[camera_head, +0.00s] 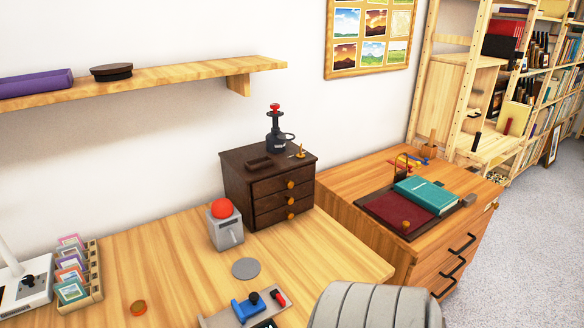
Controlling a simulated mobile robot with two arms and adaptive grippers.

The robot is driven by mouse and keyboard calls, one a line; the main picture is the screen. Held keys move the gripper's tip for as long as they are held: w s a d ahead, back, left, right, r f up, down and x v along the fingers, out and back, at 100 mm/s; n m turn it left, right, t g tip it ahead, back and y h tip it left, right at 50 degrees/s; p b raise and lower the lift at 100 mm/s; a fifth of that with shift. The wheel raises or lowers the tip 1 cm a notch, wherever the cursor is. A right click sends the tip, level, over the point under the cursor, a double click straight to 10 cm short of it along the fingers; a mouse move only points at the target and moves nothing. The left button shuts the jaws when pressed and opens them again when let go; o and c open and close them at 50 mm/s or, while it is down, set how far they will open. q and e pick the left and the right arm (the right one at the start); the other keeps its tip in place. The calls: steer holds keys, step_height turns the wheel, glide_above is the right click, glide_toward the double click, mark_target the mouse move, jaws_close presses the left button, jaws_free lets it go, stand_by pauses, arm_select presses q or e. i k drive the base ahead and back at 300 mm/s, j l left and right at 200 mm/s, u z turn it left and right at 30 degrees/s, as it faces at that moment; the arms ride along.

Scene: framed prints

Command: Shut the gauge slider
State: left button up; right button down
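No thing in the head view can be told for sure as the gauge slider. A blue piece with a dark round knob (244,307) sits on a grey plate (215,321) at the table's front edge, partly cut off by the bottom of the picture. A small red and black piece (278,298) lies just right of it. Whether any part there is open or shut cannot be made out. Neither my left nor my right gripper is in view.
The wooden table (180,260) bears a grey box with a red ball (225,226), a grey disc (245,268), a card rack (80,280) and a dark drawer chest (268,185). A grey rounded form (372,307) blocks the lower right. A wooden cabinet (430,268) stands right.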

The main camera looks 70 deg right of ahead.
mark_target(243, 310)
steer(key=z, duration=1.7)
